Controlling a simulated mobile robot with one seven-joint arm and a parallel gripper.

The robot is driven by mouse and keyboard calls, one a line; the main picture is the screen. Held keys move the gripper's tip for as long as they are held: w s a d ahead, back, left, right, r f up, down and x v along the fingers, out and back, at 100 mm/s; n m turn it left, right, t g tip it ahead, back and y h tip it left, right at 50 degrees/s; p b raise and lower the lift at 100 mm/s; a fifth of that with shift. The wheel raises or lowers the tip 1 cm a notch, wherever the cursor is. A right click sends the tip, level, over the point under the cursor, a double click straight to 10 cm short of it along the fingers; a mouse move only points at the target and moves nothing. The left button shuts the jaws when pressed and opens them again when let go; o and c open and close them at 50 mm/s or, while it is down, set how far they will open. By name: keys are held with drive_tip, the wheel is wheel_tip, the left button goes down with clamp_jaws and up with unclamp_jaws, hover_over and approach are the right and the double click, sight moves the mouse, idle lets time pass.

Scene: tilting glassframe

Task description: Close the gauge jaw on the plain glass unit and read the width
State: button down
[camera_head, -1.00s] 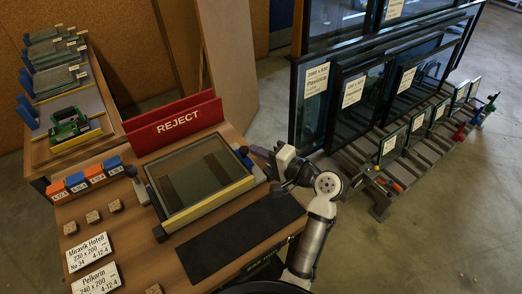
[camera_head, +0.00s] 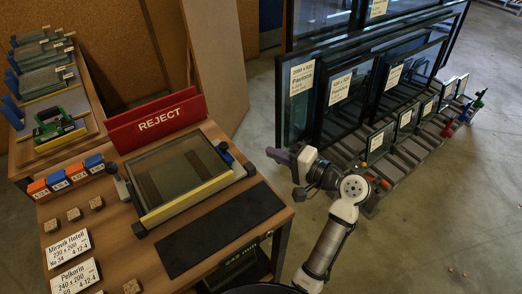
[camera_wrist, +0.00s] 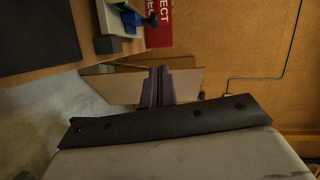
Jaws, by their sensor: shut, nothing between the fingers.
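The plain glass unit (camera_head: 178,166) lies flat in the measuring frame on the wooden bench, in the head view. A yellow bar (camera_head: 190,197) runs along its near side. A dark blue jaw part (camera_head: 225,151) sits at the frame's right corner; whether it presses on the glass I cannot tell. My gripper (camera_head: 272,153) is off the bench's right edge, clear of the jaw part. Its fingers (camera_wrist: 155,72) are together and empty in the wrist view. A blue and black part of the fixture (camera_wrist: 135,18) shows there at the top.
The red REJECT holder (camera_head: 158,121) stands behind the frame. A black mat (camera_head: 222,229) lies in front. Orange and blue blocks (camera_head: 68,176), wooden cubes (camera_head: 74,214) and label cards (camera_head: 70,249) fill the left side. Racked glass panes (camera_head: 350,95) stand right; open floor lies between.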

sight(225, 151)
drive_tip(key=p+x, duration=0.2)
drive_tip(key=x, duration=0.5)
drive_tip(key=shift+w+r, duration=0.1)
drive_tip(key=shift+r, duration=0.1)
drive_tip(key=a, duration=0.1)
drive_tip(key=a+p, duration=0.1)
drive_tip(key=a, duration=0.1)
drive_tip(key=shift+a+f, duration=0.15)
drive_tip(key=shift+f, duration=0.2)
drive_tip(key=shift+s+a+f+p, duration=0.2)
drive_tip(key=shift+a+p, duration=0.1)
drive_tip(key=shift+a, duration=0.1)
drive_tip(key=shift+s+a, duration=0.2)
drive_tip(key=shift+a, duration=0.4)
